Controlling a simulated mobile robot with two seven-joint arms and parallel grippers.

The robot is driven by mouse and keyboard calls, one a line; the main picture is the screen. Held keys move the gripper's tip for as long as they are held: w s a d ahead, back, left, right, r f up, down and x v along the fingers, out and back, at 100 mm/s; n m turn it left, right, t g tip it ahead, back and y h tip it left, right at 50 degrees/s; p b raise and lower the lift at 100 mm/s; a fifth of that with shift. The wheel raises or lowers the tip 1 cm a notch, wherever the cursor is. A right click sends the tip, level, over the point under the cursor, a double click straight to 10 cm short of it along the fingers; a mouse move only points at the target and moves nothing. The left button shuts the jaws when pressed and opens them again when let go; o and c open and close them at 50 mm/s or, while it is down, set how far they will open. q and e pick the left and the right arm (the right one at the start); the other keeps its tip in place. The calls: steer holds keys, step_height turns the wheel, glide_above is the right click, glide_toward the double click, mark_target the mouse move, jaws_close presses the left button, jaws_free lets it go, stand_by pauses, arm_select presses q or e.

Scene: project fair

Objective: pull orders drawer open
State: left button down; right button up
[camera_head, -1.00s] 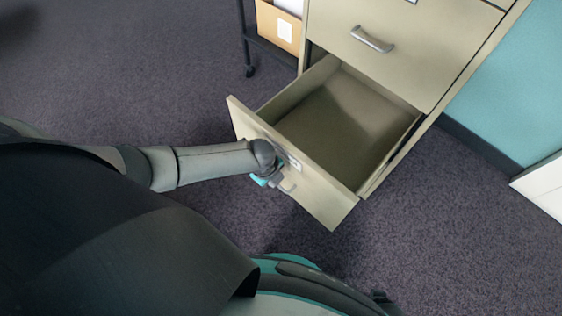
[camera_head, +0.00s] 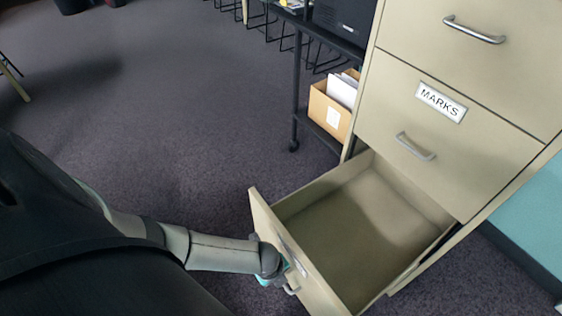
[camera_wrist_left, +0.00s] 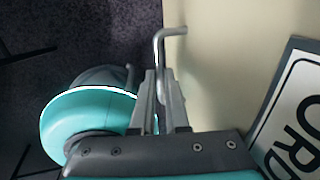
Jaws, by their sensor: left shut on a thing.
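The orders drawer (camera_head: 365,230) is the lowest drawer in view of a beige cabinet. It stands pulled well out, and its inside looks empty. Its label (camera_wrist_left: 296,118) shows the letters "ORD" in the left wrist view. The metal handle (camera_wrist_left: 168,34) sits on the drawer front. My left gripper (camera_wrist_left: 161,85) is shut on this handle. In the head view my left gripper (camera_head: 280,278) is at the drawer's outer face, partly hidden by the wrist. My right gripper is not in view.
Above is a closed drawer labelled MARKS (camera_head: 441,102), with another closed drawer over it. A black wheeled cart (camera_head: 296,90) with a cardboard file box (camera_head: 330,112) stands left of the cabinet. Carpet (camera_head: 170,130) is clear on the left.

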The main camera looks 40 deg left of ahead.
arm_select(q)
steer(key=shift+s, duration=0.1)
steer(key=c, duration=0.9)
jaws_free()
steer(key=shift+r, duration=0.15)
steer(key=r+p, duration=0.2)
steer(key=p, duration=0.1)
steer(key=s+r+p, duration=0.1)
steer(key=r+p, duration=0.1)
steer(key=r, duration=0.1)
steer(key=r+p, duration=0.2)
steer(key=p, duration=0.1)
steer(key=shift+s+a+r+p, duration=0.15)
steer(key=shift+a+r+p, duration=0.05)
steer(key=shift+r+p, duration=0.1)
steer(key=shift+f, duration=0.1)
